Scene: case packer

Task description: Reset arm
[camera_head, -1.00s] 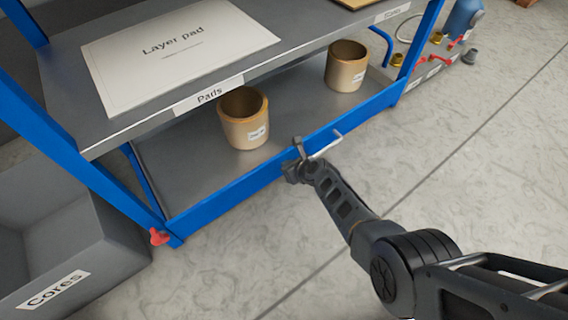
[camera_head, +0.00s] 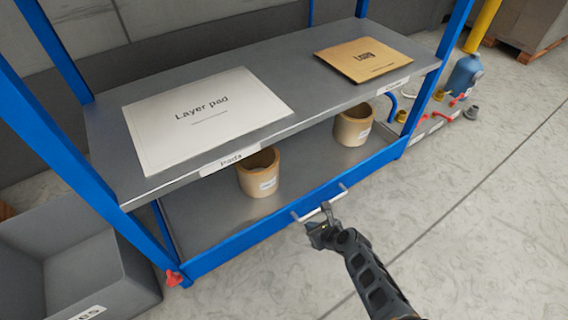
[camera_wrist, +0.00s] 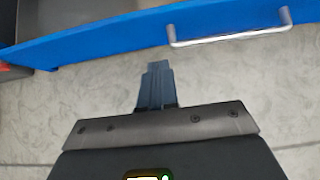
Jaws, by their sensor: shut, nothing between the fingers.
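My gripper (camera_head: 324,216) is in front of the lower shelf's blue front, close to a metal bar handle (camera_head: 338,191). In the wrist view my gripper's fingers (camera_wrist: 156,72) are together with nothing between them. The handle (camera_wrist: 230,39) shows ahead of the fingertips on the blue front, and a strip of floor shows between them, so they look apart. My arm reaches in from the bottom right of the head view.
A blue-framed shelf unit holds a white layer pad (camera_head: 205,115) and a brown pad (camera_head: 362,62) on top. Two cardboard cores (camera_head: 259,174) (camera_head: 352,127) stand on the lower shelf. A grey bin (camera_head: 70,260) stands at left.

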